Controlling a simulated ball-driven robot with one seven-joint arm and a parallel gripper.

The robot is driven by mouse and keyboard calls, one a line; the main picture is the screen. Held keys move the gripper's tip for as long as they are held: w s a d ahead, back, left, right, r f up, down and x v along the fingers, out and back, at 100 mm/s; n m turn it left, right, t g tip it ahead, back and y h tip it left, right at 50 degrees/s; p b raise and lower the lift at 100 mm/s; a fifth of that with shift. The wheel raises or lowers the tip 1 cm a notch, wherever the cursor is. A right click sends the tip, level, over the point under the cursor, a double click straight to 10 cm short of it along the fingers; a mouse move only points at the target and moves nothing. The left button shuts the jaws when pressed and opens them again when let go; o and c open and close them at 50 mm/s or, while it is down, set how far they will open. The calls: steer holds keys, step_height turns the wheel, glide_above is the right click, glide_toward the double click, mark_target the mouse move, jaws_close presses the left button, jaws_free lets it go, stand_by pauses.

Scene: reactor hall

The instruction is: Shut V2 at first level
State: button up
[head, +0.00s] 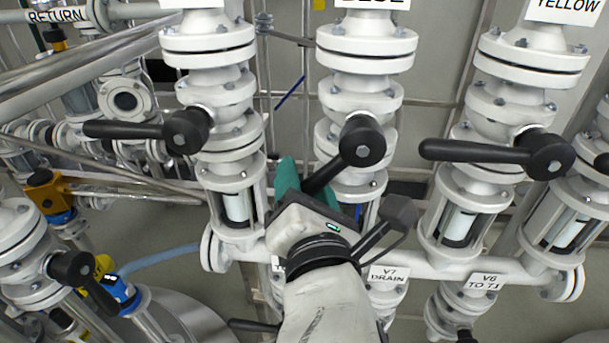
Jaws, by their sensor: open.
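No label reading V2 can be made out; the labels along the top are cut off. The middle valve (359,103), under a partly cut label that seems to read BLUE, has a black lever (338,165) slanting down and left from its hub. My gripper (316,190) is at the free end of this lever, with its jaws open. I cannot tell whether the fingers touch the lever.
The left valve's lever (125,130) and the yellow-labelled valve's lever (475,151) lie nearly level, pointing left. Below are the V7 DRAIN label (389,275), the V6 label (484,283) and a white horizontal pipe (455,262). Pipes crowd the left side.

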steer(key=shift+w+a, duration=0.1)
steer(key=shift+w, duration=0.3)
steer(key=shift+c, duration=0.2)
jaws_close()
